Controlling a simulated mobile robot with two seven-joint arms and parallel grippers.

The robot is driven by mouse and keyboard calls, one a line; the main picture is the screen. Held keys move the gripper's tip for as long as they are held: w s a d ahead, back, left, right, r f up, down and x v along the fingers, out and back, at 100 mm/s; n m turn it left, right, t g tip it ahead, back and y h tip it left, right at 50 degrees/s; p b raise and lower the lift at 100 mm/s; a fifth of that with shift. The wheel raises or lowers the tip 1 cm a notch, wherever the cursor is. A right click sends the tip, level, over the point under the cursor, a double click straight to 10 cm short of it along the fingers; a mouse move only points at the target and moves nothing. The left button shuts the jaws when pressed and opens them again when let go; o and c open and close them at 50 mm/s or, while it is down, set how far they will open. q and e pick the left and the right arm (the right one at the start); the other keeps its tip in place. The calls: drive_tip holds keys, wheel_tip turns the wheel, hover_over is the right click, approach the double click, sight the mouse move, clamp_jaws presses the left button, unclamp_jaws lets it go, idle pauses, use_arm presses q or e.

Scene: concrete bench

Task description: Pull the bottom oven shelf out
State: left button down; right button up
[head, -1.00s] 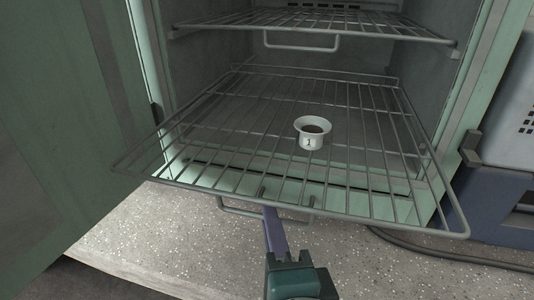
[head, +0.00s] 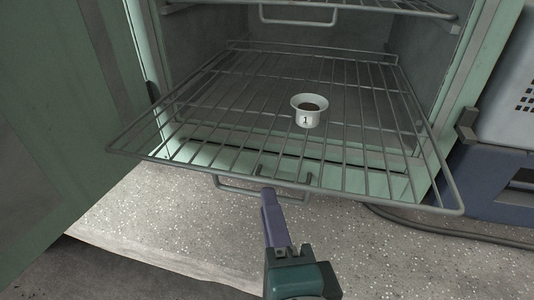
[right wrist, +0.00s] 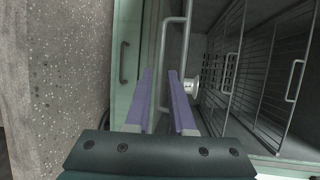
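The bottom oven shelf (head: 390,192) is a wire rack that sticks out well past the oven's front opening. Its looped handle (head: 232,187) hangs under the front edge. A small white cup (head: 307,119) marked 1, with dark contents, stands upright on the shelf; part of it shows in the right wrist view (right wrist: 189,86). My right gripper (head: 268,192) is below the front edge, its tip overlapping the handle in the head view. In the right wrist view the fingers (right wrist: 160,72) are apart, with the handle bar (right wrist: 163,50) showing in the gap; contact is not visible. My left gripper is out of view.
An upper wire shelf (head: 370,8) with its own handle (head: 297,20) is inside the oven. The green door (head: 60,130) stands open at the left. A blue-and-grey unit (head: 500,180) and a dark cable (head: 420,229) are at the right. The speckled bench (head: 180,225) in front is clear.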

drive_tip(key=s+r, duration=0.1)
drive_tip(key=s, duration=0.6)
drive_tip(key=shift+s+d+r, duration=0.25)
drive_tip(key=shift+s+d, duration=0.1)
